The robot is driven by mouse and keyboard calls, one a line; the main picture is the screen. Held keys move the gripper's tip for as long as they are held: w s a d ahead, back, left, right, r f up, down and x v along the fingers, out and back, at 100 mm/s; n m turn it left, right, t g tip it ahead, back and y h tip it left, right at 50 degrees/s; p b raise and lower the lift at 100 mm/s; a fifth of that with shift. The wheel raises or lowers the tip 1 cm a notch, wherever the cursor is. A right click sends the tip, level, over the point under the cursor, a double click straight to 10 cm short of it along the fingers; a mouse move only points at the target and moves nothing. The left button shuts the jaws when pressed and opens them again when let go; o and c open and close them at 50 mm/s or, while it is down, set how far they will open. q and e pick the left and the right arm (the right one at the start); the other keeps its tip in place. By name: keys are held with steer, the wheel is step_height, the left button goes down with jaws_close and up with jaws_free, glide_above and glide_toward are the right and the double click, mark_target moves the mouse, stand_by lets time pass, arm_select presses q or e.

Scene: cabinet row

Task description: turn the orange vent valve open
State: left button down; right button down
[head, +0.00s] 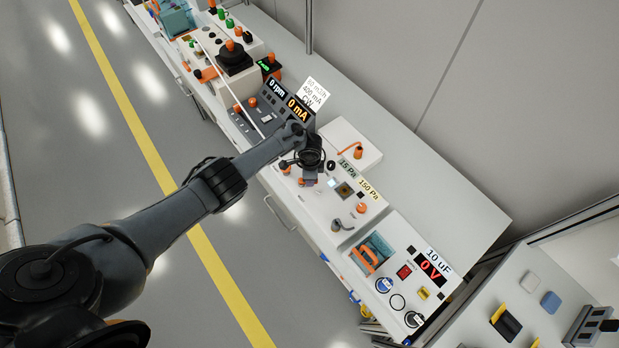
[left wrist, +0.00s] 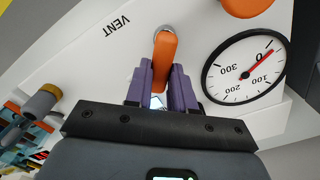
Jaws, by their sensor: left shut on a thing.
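The orange vent valve (left wrist: 165,48) shows in the left wrist view as an orange lever on a white panel, with a metal fitting at its top end. The word VENT is printed upside down beside it. My left gripper (left wrist: 164,72) has its purple fingers on both sides of the lever and is shut on it. In the head view the left gripper (head: 308,176) is low over the panel, and the wrist largely hides the valve. My right gripper is in neither view.
A round gauge (left wrist: 245,67) with a red needle near 0 sits close beside the fingers. An orange part (left wrist: 247,5) is at the top edge. Displays (head: 297,108) stand behind the arm. A 10 uF unit (head: 402,275) stands to the right. The floor (head: 110,200) is clear.

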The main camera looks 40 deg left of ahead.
arm_select(q)
steer(key=n, duration=0.3)
steer(key=n+p, duration=0.1)
steer(key=shift+w+a, duration=0.4)
steer(key=shift+w+a+n, duration=0.1)
steer(key=shift+a+n, duration=0.1)
steer(key=shift+n, duration=0.7)
steer(key=shift+w+a+n, duration=0.1)
steer(key=shift+a+n, duration=0.1)
steer(key=shift+n, duration=0.7)
steer(key=shift+a, duration=0.1)
steer(key=c, duration=1)
jaws_free()
steer(key=shift+o, duration=0.2)
step_height(320, 180, up, 11)
steer(key=p, duration=0.7)
